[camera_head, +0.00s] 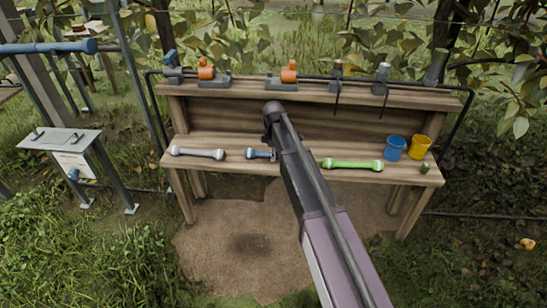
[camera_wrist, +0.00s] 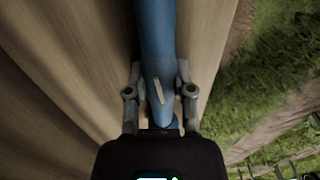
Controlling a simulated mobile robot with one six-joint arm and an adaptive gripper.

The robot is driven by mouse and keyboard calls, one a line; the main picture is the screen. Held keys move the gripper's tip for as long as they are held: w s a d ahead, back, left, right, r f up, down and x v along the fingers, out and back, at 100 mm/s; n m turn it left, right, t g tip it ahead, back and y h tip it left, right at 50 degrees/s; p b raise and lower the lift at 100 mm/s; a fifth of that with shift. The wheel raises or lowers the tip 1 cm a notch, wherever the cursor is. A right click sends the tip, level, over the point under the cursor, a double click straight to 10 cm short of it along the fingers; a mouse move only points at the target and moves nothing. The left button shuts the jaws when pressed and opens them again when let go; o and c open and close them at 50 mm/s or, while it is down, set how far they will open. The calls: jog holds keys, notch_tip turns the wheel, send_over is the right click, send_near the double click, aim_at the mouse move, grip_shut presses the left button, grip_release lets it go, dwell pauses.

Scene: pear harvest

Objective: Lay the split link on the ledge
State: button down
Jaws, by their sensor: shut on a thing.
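A blue link (camera_head: 258,153) shows in the head view at the lower bench board, left of my arm, which hides its right part. In the wrist view the blue link (camera_wrist: 155,40) runs lengthwise between my two fingers, with a pale slit-like mark near the grip. My gripper (camera_wrist: 160,78) is shut on it, a finger on each side. Wood planks (camera_wrist: 60,60) lie below it. I cannot tell whether the link touches the wood. The bench has a lower board (camera_head: 310,172) and a raised back ledge (camera_head: 330,96).
A grey link (camera_head: 198,152) lies left and a green link (camera_head: 352,164) right on the lower board. A blue cup (camera_head: 394,147) and a yellow cup (camera_head: 420,146) stand at its right end. Orange-topped clamps (camera_head: 289,74) and other fittings line the back ledge.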

jog(key=shift+f, duration=0.15)
jog(key=shift+c, duration=2.4)
grip_release()
jog(key=shift+r, duration=0.2)
notch_tip(320, 180, up, 12)
jog(key=p, duration=1.2)
